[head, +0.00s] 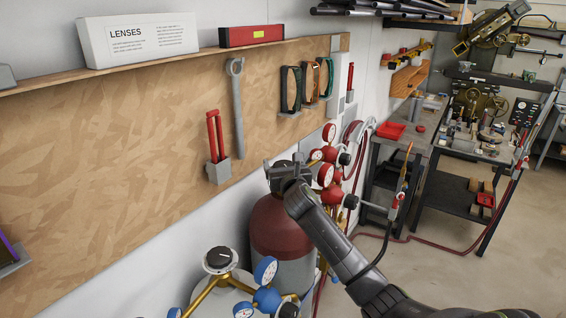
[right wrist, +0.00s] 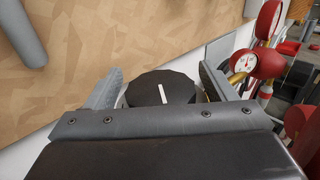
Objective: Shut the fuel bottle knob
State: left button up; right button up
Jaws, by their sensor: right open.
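The fuel bottle (head: 280,232) has a dark red upper part and a pale lower body, standing against the wall in the head view. My right gripper (head: 284,170) is over its top and hides the knob there. In the right wrist view the fuel bottle knob (right wrist: 161,90) is black and round, with a white line pointing nearly straight up and down. The knob sits between the two spread fingers of my right gripper (right wrist: 160,82), with gaps on both sides. The gripper is open. My left gripper is not in view.
Red regulators with gauges (head: 326,174) stand close to the right of my gripper. A second bottle with a black knob (head: 219,260) and blue gauges (head: 265,270) stands nearer. A tool board (head: 130,130) covers the wall; a workbench (head: 410,135) stands at back right.

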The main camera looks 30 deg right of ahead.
jog(key=shift+w, duration=0.15)
jog(key=c, duration=1)
jog(key=shift+m+h, duration=0.4)
jog(key=shift+h, duration=0.1)
jog(key=m+g+h+b, duration=0.1)
jog(key=h, duration=0.1)
jog(key=shift+d+f+m+g+h, duration=0.1)
jog(key=shift+d+m+g+h, duration=0.05)
jog(key=shift+m+g+h, duration=0.2)
jog(key=m+g+h, duration=0.3)
jog(key=m+g+h+b, duration=0.1)
jog(key=g+h, duration=0.1)
jog(key=shift+s+d+m, duration=0.25)
jog(key=shift+m, duration=0.1)
jog(key=shift+g, duration=0.45)
